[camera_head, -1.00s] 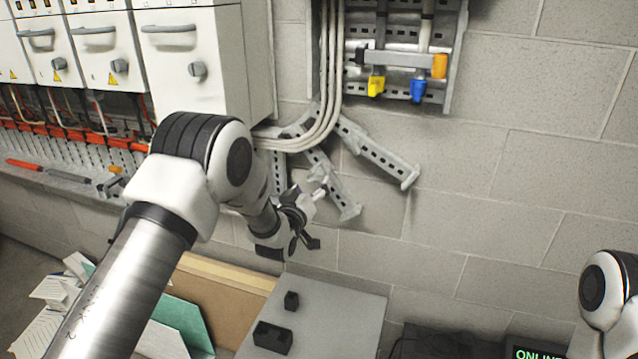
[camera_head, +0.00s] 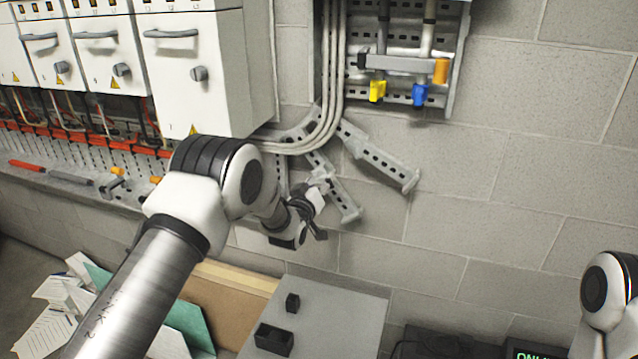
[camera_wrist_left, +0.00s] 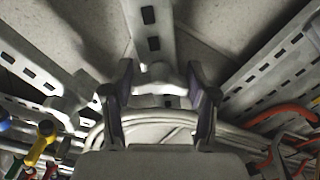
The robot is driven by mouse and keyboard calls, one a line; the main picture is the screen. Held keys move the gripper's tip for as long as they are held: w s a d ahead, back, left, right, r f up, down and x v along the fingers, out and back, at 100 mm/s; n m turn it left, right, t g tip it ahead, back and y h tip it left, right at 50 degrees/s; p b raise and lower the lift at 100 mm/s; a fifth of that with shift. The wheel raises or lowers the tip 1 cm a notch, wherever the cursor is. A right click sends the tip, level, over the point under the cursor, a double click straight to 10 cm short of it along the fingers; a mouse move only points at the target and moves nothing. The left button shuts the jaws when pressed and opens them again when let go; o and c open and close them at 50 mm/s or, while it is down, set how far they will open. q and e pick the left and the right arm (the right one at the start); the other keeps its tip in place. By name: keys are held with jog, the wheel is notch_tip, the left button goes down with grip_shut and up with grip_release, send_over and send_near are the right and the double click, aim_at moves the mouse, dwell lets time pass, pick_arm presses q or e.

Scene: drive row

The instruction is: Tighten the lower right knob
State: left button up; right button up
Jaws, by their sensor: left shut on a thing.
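My left gripper (camera_head: 322,208) reaches the middle slotted strut (camera_head: 346,205) low on the block wall. In the left wrist view the two dark fingers of the left gripper (camera_wrist_left: 160,88) stand on either side of a grey knob (camera_wrist_left: 158,72) at the base of that strut, and the gripper is shut on it. In the head view the knob is largely hidden by the gripper. The strut at the right (camera_head: 385,160) slopes down to the right, and another grey knob (camera_wrist_left: 75,92) shows by it in the left wrist view. My right gripper is out of view.
Pale cables (camera_head: 325,110) bend close above the struts. A white cabinet (camera_head: 205,75) hangs at the upper left. Yellow (camera_head: 377,91) and blue (camera_head: 420,95) handles are above right. A grey board (camera_head: 340,315) with black blocks lies below. The wall at right is clear.

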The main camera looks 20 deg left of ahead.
pick_arm(q)
jog(key=m+b, duration=0.2)
jog(key=shift+a+f+m+b, duration=0.1)
jog(key=shift+f+m+b, duration=0.15)
jog(key=shift+m+b, duration=0.15)
jog(key=m+b, duration=0.3)
jog(key=m, duration=0.1)
jog(key=shift+a, duration=0.15)
jog(key=m+b, duration=0.2)
jog(key=m, duration=0.2)
jog(key=shift+r+m+b, duration=0.1)
jog(key=shift+m+b, duration=0.3)
jog(key=shift+a+r+m+b, duration=0.15)
jog(key=shift+m+b, duration=0.7)
jog(key=shift+m, duration=0.95)
jog(key=o, duration=1.2)
jog(key=shift+c, duration=0.2)
jog(key=shift+r, duration=0.1)
